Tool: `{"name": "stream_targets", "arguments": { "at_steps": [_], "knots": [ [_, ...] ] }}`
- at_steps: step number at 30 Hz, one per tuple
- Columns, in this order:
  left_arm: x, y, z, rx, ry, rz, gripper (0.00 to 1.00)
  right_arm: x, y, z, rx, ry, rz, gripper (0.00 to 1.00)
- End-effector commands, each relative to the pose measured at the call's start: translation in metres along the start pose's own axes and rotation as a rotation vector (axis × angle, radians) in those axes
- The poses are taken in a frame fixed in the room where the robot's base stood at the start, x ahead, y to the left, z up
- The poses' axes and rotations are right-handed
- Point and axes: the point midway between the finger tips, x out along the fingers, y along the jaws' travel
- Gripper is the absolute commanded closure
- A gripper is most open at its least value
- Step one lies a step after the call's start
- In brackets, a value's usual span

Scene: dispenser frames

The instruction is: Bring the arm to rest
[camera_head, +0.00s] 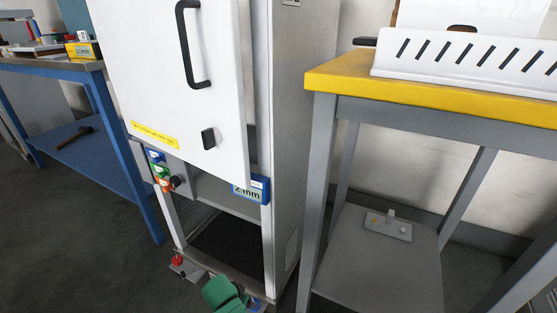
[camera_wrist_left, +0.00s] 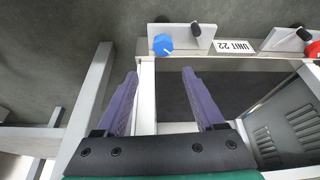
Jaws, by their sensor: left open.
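My left gripper (camera_wrist_left: 160,72) is open, its two purple fingers spread apart with nothing between them. In the left wrist view, the fingertips are close to a pale frame bar. In the head view, a green part of my left arm shows at the bottom, in front of the cabinet's lower opening; the fingers cannot be made out there. My right gripper is in neither view.
A white cabinet door (camera_head: 175,70) with black handle stands ahead, a blue "2 mm" label (camera_head: 251,190) below. A yellow-topped table (camera_head: 340,85) is right, a blue workbench (camera_head: 110,150) left. A blue knob (camera_wrist_left: 163,44) and a "UNIT 22" plate (camera_wrist_left: 235,46) lie beyond my fingers.

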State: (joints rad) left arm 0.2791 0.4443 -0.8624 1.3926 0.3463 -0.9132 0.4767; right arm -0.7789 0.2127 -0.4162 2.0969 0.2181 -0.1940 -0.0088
Motion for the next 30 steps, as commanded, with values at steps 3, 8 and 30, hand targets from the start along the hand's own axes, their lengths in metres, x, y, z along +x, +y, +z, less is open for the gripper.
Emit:
{"name": "stream_targets", "arguments": {
  "at_steps": [3,8,30],
  "knots": [
    [0.001,0.046,0.02,0.013,0.045,0.115,0.3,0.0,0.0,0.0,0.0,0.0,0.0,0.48],
    [-0.029,0.128,0.048,-0.01,0.231,0.333,0.3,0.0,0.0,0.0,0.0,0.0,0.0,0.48],
    [-0.147,0.108,0.089,-0.119,0.547,0.246,0.3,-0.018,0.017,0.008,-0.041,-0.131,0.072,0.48]
  ]
}}
